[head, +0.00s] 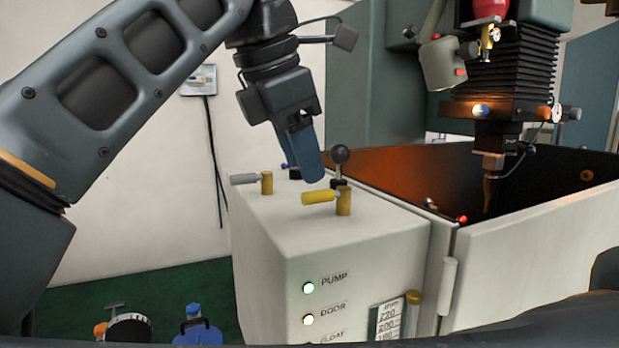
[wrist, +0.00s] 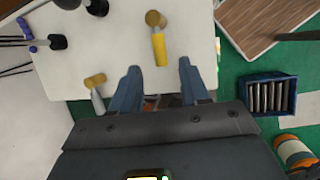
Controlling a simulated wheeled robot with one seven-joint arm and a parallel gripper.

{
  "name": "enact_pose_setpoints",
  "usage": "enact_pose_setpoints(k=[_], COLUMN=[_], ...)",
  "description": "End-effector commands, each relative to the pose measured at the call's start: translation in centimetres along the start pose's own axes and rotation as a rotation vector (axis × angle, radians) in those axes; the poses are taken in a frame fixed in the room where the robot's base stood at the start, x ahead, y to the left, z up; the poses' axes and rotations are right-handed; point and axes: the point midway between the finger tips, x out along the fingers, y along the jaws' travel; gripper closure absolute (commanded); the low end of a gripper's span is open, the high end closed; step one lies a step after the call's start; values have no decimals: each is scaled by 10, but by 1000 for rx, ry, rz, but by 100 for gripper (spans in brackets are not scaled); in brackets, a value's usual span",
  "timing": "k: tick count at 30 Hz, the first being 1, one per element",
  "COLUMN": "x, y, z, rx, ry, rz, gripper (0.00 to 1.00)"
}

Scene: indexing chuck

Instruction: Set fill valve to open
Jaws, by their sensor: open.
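Two lever valves stand on top of the pale cabinet (head: 300,235); no label shows which one is the fill valve. One has a yellow handle (head: 318,197) on a brass post (head: 343,203); the other has a grey handle (head: 244,179) on a brass post (head: 267,184). Both handles point left in the head view. My gripper (head: 308,176) points down, open and empty, close above or behind the yellow handle. In the wrist view, the yellow handle's end (wrist: 159,52) lies just ahead of the gap between my fingertips (wrist: 159,67); the grey handle (wrist: 97,100) is left of them.
A black ball-knob lever (head: 340,156) rises behind the yellow valve. The open tank (head: 520,235) with a machine head (head: 505,70) above it stands at right. Lit lamps marked PUMP (head: 308,288) and DOOR (head: 308,319) are on the cabinet front. A blue bin (wrist: 268,95) is on the floor.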

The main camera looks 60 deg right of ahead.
Motion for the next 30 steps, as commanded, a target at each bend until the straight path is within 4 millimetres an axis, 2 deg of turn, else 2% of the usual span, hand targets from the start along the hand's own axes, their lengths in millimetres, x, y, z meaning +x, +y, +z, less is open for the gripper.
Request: enact_pose_setpoints(k=[3,9,20,30], x=[18,40,47,47], y=[0,0,0,0], z=[1,1,1,1], rx=[0,-2,-1,-1], ry=[-4,-4,-3,-3], rz=[-2,-1,1,0], gripper=[55,55,55,86])
